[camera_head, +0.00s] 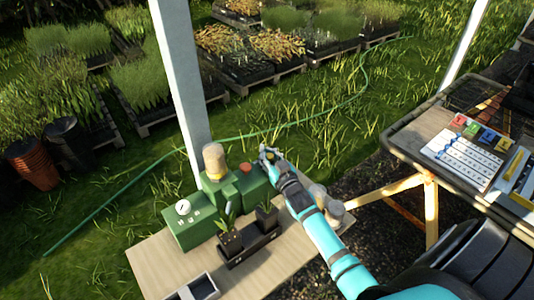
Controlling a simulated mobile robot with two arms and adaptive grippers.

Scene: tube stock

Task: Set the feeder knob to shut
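The green feeder (196,222) stands on a wooden table, with a round white gauge (183,207) on its left part and a tan-capped jar (215,161) on top. A small orange knob-like part (246,168) sits on top of its right part; its setting is too small to read. My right gripper (268,155) is at the far right end of the feeder, just right of the orange part. Whether its fingers touch anything is too small to tell, and so is its opening. My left gripper is out of view.
A black tray with potted seedlings (250,249) stands in front of the feeder. Jars (334,212) stand right of my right forearm. A white post (181,80) rises behind. A bench (424,140) with a labelled board (464,152) is at right.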

